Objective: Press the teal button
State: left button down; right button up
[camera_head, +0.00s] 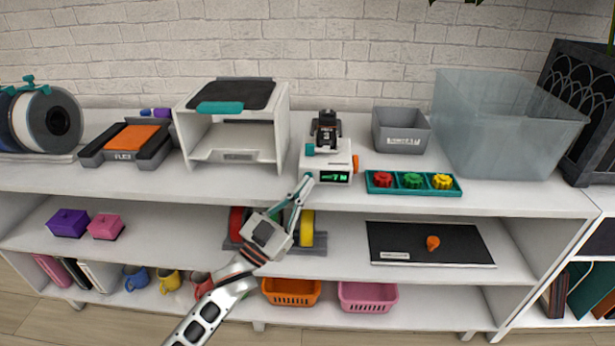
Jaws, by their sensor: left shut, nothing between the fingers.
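The teal button (309,149) appears as a small teal block on the left side of a white device (342,160). The device stands on the top shelf and has a green lit display. My left gripper (307,179) reaches up from below, shut and empty. Its fingertips are just below the teal button in the picture, by the device's lower left corner. I cannot tell whether they touch the device. The button's top is in plain view. My right gripper is not in view.
An orange knob (355,163) sits on the device's right side. A white box machine (285,130) stands to the left. To the right are a teal tray (374,190) with colored knobs, a grey bin (402,141) and a clear tub (505,130). The shelf front edge lies under my left arm.

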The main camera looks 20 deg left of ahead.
pick_arm(q)
jog(key=shift+w+a+r, duration=0.45)
jog(key=shift+w, duration=0.05)
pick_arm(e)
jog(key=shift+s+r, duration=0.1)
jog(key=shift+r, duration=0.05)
pick_arm(q)
jog(key=shift+r, duration=0.1)
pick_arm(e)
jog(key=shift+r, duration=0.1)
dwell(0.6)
pick_arm(q)
jog(key=shift+s+d, duration=0.1)
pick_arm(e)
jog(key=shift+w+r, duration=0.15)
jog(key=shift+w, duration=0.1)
pick_arm(q)
jog(key=shift+f, duration=0.2)
jog(key=shift+s+d+f+p, duration=0.25)
jog(key=shift+s+d+p, duration=0.35)
jog(key=shift+s, duration=0.15)
jog(key=s, duration=0.3)
jog(key=shift+d+f+p, duration=0.2)
jog(key=shift+d+p, duration=0.1)
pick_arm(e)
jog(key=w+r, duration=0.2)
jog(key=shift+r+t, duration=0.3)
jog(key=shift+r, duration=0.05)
